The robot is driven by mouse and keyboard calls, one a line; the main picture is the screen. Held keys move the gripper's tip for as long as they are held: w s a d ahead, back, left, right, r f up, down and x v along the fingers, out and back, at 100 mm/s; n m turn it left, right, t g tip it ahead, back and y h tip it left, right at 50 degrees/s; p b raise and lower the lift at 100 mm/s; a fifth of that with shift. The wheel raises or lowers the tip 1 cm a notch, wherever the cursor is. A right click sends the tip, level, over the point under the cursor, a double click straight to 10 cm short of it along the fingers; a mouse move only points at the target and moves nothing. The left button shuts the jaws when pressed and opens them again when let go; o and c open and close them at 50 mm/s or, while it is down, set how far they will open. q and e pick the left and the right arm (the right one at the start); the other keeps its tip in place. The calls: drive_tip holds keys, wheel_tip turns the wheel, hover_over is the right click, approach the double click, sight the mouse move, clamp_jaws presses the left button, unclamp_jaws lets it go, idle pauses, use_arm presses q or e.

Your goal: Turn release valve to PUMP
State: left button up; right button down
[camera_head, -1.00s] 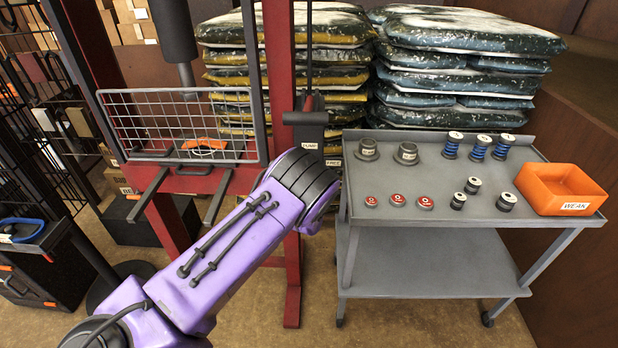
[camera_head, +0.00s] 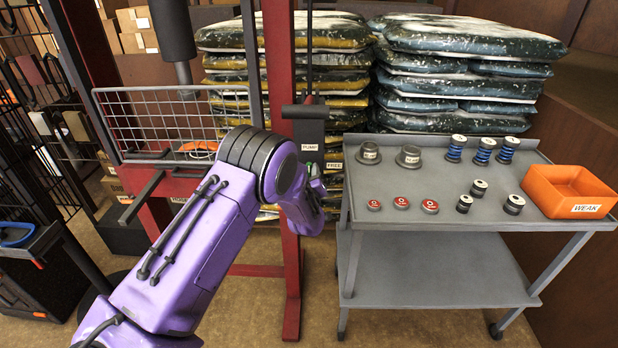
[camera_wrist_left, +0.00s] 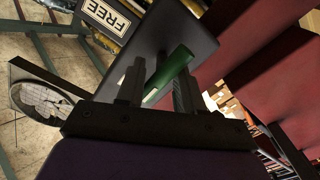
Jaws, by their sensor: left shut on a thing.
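The release valve has a green handle (camera_wrist_left: 172,72), seen close in the left wrist view against a dark grey plate (camera_wrist_left: 190,38). My left gripper (camera_wrist_left: 157,78) is shut on this handle, with one finger on each side of it. The white FREE label (camera_wrist_left: 110,17) shows at the top of that view. In the head view the PUMP label (camera_head: 309,147) is on the pump block (camera_head: 307,118) on the red press post, and the FREE label (camera_head: 333,164) is lower right. My purple left arm hides most of the valve there. My right gripper is in neither view.
A red press frame (camera_head: 280,80) with a wire guard (camera_head: 165,118) stands at the left. A grey cart (camera_head: 450,225) with springs, caps and an orange WEAK bin (camera_head: 568,192) stands close on the right. Stacked bags (camera_head: 455,70) stand behind.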

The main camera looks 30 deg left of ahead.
use_arm(q)
drive_tip(key=shift+o, duration=0.3)
drive_tip(key=shift+n, duration=0.5)
drive_tip(key=shift+o, duration=0.2)
drive_tip(key=shift+f, duration=0.2)
drive_tip(key=o, duration=0.8)
drive_tip(key=shift+o, duration=1)
drive_tip(key=b+v, duration=0.2)
drive_tip(key=v, duration=0.8)
drive_tip(key=shift+s, duration=0.2)
